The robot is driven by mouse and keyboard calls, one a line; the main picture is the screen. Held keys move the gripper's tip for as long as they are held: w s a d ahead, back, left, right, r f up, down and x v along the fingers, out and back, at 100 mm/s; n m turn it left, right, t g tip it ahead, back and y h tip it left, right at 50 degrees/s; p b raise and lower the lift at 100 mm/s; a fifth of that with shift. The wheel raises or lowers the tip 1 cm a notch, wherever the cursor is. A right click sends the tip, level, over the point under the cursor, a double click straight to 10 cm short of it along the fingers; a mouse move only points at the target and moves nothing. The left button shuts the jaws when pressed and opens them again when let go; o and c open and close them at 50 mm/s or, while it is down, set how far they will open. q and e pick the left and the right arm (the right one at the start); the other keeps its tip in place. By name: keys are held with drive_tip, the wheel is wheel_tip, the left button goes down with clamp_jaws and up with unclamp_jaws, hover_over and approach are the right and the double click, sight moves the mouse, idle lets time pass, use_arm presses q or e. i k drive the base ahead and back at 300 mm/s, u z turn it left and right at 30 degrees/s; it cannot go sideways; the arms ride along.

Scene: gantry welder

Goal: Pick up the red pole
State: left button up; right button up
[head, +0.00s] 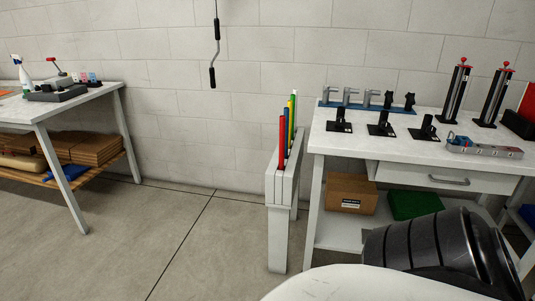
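The red pole (281,143) stands upright in a white slotted stand (279,227) in the middle of the head view. It is the nearest of several coloured poles there. A blue pole (287,128) and a green pole (291,115) stand close behind it, with yellow also showing. The lower end of the red pole is hidden in the stand. Neither of my grippers shows in the head view. A black and white part of my own body fills the lower right.
A white workbench (345,147) with fixtures stands right beside the stand. A cardboard box (351,193) and a green box (414,203) sit on its lower shelf. Another table (98,98) stands at the left. The floor (185,225) between that table and the stand is clear.

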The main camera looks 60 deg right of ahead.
sight(282, 118)
drive_tip(key=z, duration=0.3)
drive_tip(key=i, duration=2.05)
drive_tip(key=z, duration=1.75)
drive_tip(key=i, duration=1.05)
drive_tip(key=z, duration=1.15)
